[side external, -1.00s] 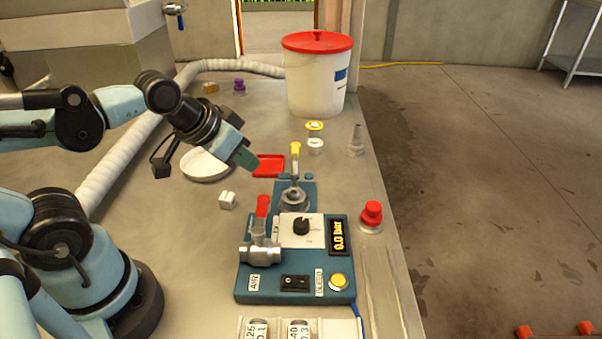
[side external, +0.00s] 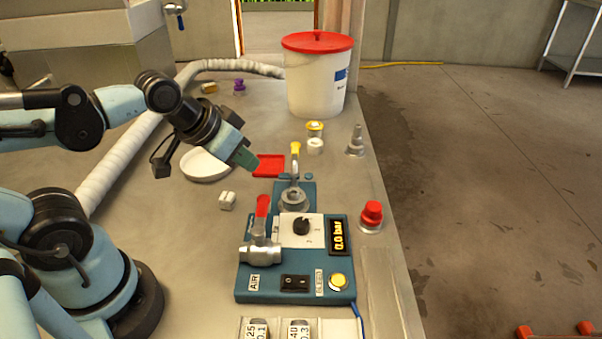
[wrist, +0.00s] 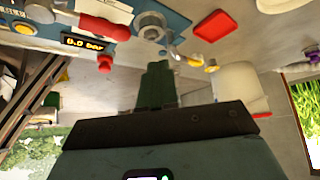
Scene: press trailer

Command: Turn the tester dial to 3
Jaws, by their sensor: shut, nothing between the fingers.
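The blue tester (side external: 267,283) stands on the bench in the side view. Its black dial (side external: 301,226) sits on a white plate with small marks, too small to read for certain. The display (side external: 339,236) beside the dial reads 0.0 bar. My gripper (side external: 247,163) is shut and empty, above the bench, behind and left of the dial and apart from it. In the wrist view my gripper (wrist: 158,75) points toward the tester's far end, and the display (wrist: 83,43) shows at the upper left; I cannot make out the dial there.
A red-handled valve (side external: 262,207) rises left of the dial, and a yellow-handled lever (side external: 295,165) stands behind it. A red button (side external: 372,213) is to the right. A red tray (side external: 269,166), white dish (side external: 206,165) and white bucket (side external: 318,80) stand farther back.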

